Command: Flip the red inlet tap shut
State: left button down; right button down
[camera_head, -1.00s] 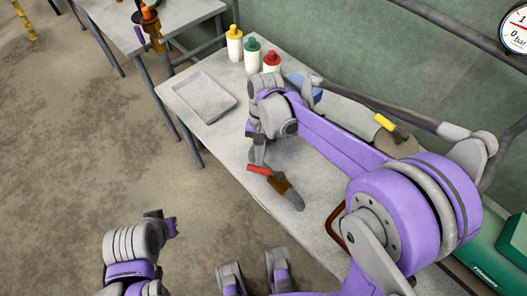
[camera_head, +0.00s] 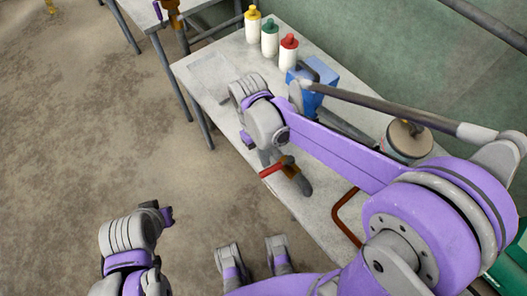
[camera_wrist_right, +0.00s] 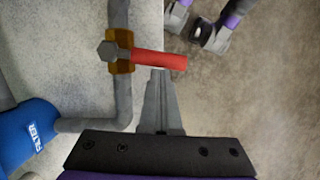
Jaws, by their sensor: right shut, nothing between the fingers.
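The red tap lever (camera_head: 272,170) sits on a brass valve body (camera_head: 290,169) on a grey pipe at the bench's front edge. In the right wrist view the red lever (camera_wrist_right: 160,61) points right from the brass body (camera_wrist_right: 121,50), roughly square across the upright pipe. My right gripper (camera_wrist_right: 160,74) is shut and empty; its tips meet the lever's lower edge in that view, though contact is uncertain. In the head view my right gripper is mostly hidden behind its wrist, by the valve. My left arm's end (camera_head: 163,213) is low at the left, off the bench; its jaws are unclear.
A blue filter housing (camera_head: 314,83) stands on the bench behind my right arm; it also shows in the right wrist view (camera_wrist_right: 28,132). White bottles with yellow (camera_head: 253,25), green (camera_head: 269,40) and red (camera_head: 288,52) caps stand at the back. A shallow tray (camera_head: 212,75) lies farther left.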

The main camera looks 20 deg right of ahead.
jog(key=shift+s, duration=0.55)
dwell(0.4)
